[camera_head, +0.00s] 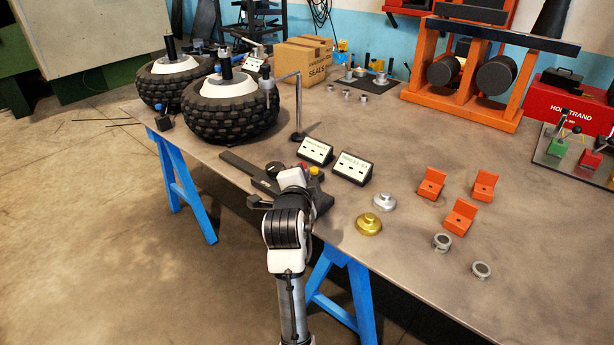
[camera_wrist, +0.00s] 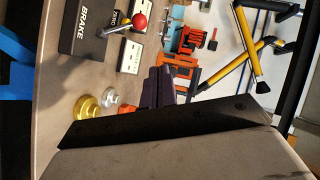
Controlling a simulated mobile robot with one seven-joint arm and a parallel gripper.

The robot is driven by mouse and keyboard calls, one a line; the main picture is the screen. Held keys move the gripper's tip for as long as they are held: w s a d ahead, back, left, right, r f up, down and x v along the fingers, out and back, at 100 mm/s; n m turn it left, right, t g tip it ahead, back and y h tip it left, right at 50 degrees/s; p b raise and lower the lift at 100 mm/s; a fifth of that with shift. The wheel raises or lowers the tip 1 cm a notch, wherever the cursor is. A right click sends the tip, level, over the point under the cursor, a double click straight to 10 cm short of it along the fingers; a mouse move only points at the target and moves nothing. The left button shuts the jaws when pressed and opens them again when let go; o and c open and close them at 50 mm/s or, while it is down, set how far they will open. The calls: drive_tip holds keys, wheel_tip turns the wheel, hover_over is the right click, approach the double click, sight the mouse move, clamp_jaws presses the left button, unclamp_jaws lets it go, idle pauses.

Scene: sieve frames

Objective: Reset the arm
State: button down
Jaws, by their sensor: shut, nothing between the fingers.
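My arm (camera_head: 287,228) rises from the bottom of the head view and bends over the table's near edge, beside a dark panel (camera_head: 248,172). My gripper (camera_wrist: 159,84) shows in the wrist view as dark fingers held together with nothing between them. In the head view my arm mostly hides it. The wrist view shows the panel marked BRAKE (camera_wrist: 90,30) with a red-knobbed lever (camera_wrist: 139,21), apart from the fingers.
The grey table (camera_head: 400,265) carries gold (camera_head: 369,224) and silver (camera_head: 384,201) round pieces, orange brackets (camera_head: 460,216), grey rings (camera_head: 441,242) and two labelled boxes (camera_head: 353,168). Large tyres (camera_head: 232,112) stand left, with a bent metal post (camera_head: 298,105) nearby. An orange frame (camera_head: 463,105) stands behind.

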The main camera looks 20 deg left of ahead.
drive_tip(key=shift+s, duration=0.3)
